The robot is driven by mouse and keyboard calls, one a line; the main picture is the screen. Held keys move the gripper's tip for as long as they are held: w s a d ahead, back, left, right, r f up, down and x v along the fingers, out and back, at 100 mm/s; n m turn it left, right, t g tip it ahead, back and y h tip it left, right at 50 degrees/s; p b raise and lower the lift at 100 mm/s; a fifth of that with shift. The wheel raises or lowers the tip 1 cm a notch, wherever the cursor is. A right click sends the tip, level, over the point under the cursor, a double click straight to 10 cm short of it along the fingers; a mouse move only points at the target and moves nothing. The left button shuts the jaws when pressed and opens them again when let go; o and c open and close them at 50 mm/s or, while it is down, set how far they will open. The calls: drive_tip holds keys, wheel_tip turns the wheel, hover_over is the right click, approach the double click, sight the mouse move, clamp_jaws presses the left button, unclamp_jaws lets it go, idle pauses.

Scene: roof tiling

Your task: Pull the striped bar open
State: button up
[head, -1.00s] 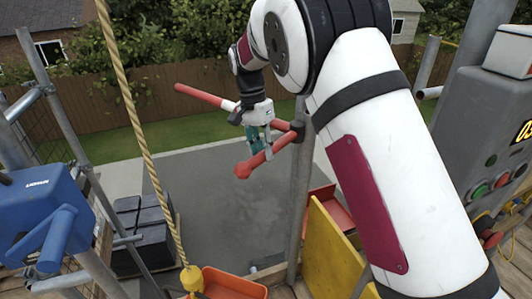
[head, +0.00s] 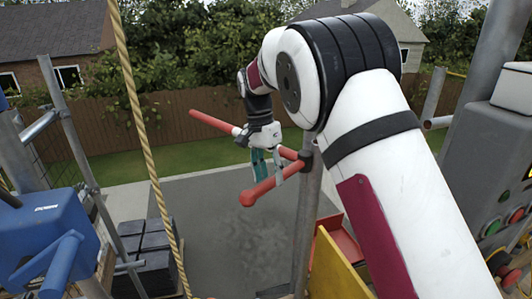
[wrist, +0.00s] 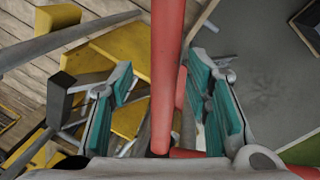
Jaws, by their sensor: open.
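The striped bar (head: 212,122) is red and white. It reaches out to the left from a clamp on an upright grey post (head: 305,215). A second red arm (head: 270,186) runs from the same clamp toward the front left and ends in a rounded tip. My gripper (head: 267,172) points down at the bars, its teal-padded fingers apart. In the wrist view a red bar (wrist: 168,70) runs lengthwise between the open fingers of my gripper (wrist: 162,95), with gaps visible on both sides. My gripper partly hides the bar's middle in the head view.
A blue machine (head: 45,235) stands at the left beside scaffold poles. A yellow rope (head: 140,120) hangs in front. Dark stacked tiles (head: 150,255) lie lower left. A yellow panel (head: 335,270) is near the post. A grey control box (head: 490,150) with buttons is at the right.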

wheel_tip(320, 180, up, 10)
drive_tip(key=w+a, duration=0.1)
drive_tip(key=shift+w+a, duration=0.15)
drive_tip(key=shift+a, duration=0.1)
drive_tip(key=s+d+r+n+t+y, duration=0.1)
drive_tip(key=s+d+r+n, duration=0.1)
drive_tip(key=s+d+r, duration=0.45)
drive_tip(key=s+d+r+n+t+y, duration=0.15)
drive_tip(key=s+d+r, duration=0.25)
drive_tip(key=s+d, duration=0.4)
drive_tip(key=s+d+f+n+t, duration=0.1)
drive_tip(key=s+f, duration=0.3)
drive_tip(key=s, duration=0.8)
drive_tip(key=s+d+f+n+t+p, duration=0.1)
drive_tip(key=s+d+f+n+t, duration=0.1)
drive_tip(key=s, duration=1)
wheel_tip(320, 180, down, 3)
drive_tip(key=shift+d+f+n+h, duration=0.1)
drive_tip(key=shift+d+n+h, duration=0.45)
drive_tip(key=shift+n, duration=0.4)
drive_tip(key=shift+s, duration=0.1)
